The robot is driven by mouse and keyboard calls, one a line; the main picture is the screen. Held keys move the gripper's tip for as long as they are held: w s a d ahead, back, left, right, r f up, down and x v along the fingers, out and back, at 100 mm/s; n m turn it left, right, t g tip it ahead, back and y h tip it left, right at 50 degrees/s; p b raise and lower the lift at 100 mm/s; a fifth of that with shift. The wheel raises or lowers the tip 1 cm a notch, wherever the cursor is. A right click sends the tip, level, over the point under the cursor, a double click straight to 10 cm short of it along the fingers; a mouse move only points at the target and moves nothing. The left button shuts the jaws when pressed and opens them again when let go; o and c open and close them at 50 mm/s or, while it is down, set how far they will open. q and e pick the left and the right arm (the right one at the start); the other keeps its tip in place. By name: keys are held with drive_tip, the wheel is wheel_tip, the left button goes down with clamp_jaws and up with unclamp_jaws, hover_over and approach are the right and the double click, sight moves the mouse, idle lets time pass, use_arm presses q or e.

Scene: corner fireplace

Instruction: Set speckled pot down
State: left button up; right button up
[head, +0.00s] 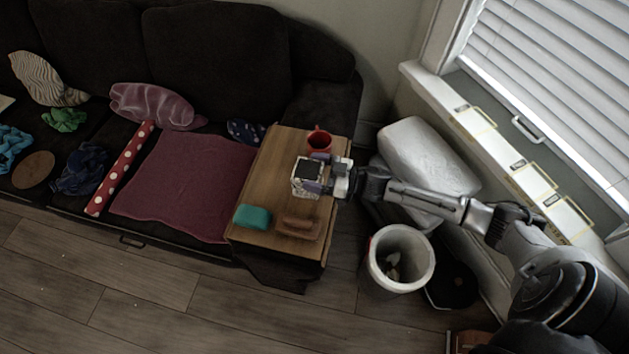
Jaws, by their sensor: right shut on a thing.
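The speckled pot (303,188) is a small whitish pot with a dark top. It is over the middle of a wooden table (272,170) at the end of the sofa. My right gripper (322,174) reaches in from the right and is shut on the pot's right side. The pot looks upright. I cannot tell whether its base touches the table top; the gripper hides part of it. My left gripper is not in view.
A red mug (319,142) stands just behind the pot. A teal block (252,216) and a brown dish (299,226) lie on the table's front part. A white bin (398,262) stands on the floor at right. The table's left side is bare.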

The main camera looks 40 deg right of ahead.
drive_tip(key=shift+f+b, duration=1.1)
drive_tip(key=shift+f, duration=0.95)
drive_tip(key=shift+w, duration=0.1)
